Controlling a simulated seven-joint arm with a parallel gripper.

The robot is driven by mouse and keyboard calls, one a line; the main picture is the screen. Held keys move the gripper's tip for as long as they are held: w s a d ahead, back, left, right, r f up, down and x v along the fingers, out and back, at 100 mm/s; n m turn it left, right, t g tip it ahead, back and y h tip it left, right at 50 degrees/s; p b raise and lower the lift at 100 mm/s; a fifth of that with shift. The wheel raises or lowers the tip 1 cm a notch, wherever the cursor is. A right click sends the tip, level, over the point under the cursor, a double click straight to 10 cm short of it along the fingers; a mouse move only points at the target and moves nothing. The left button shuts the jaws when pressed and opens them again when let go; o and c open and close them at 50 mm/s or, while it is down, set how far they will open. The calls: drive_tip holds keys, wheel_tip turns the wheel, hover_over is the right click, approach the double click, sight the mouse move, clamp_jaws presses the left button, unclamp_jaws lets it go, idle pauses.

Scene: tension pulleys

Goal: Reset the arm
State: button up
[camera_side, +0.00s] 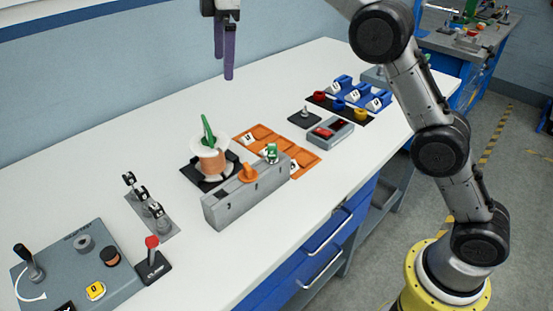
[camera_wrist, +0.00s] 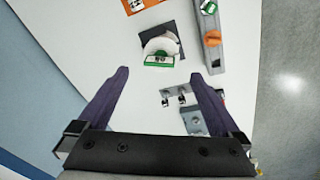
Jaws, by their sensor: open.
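My gripper (camera_side: 224,55) hangs high above the back part of the white table (camera_side: 100,155), clear of everything on it. In the wrist view my gripper (camera_wrist: 158,95) shows two purple fingers spread wide apart with nothing between them. A spool with copper-coloured winding (camera_side: 212,161) and a green piece on top stands on a black base. In the wrist view the white spool with its green part (camera_wrist: 160,58) lies ahead of the fingers. A grey block (camera_side: 245,198) beside it carries an orange knob (camera_side: 248,173) and a green knob (camera_side: 271,153).
A grey control panel (camera_side: 75,265) with a lever and buttons is at the near left, beside a red-knobbed joystick (camera_side: 152,255). Small pulleys (camera_side: 146,201) stand on a grey plate. Orange trays (camera_side: 262,136), a grey box with red parts (camera_side: 332,130) and blue bins (camera_side: 357,95) lie farther right. A blue wall (camera_side: 120,70) runs behind.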

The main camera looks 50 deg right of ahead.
drive_tip(key=s+d+r+m+t, duration=0.1)
drive_tip(key=s+d+r, duration=0.25)
drive_tip(key=s, duration=0.25)
drive_tip(key=s+d+r+m, duration=0.1)
drive_tip(key=s+d+r, duration=0.1)
drive_tip(key=s+r, duration=0.3)
drive_tip(key=s+d+f+m+t, duration=0.1)
drive_tip(key=s+d+m+t, duration=0.15)
drive_tip(key=s, duration=0.95)
drive_tip(key=s+d+f+m, duration=0.1)
drive_tip(key=s+f+m, duration=0.3)
drive_tip(key=f, duration=0.5)
drive_tip(key=s+d+f+m, duration=0.1)
drive_tip(key=s+f+m, duration=0.3)
drive_tip(key=s+f, duration=0.5)
drive_tip(key=shift+d+f, duration=0.4)
drive_tip(key=shift+f, duration=0.15)
drive_tip(key=shift+s+t, duration=0.1)
drive_tip(key=shift+t, duration=0.15)
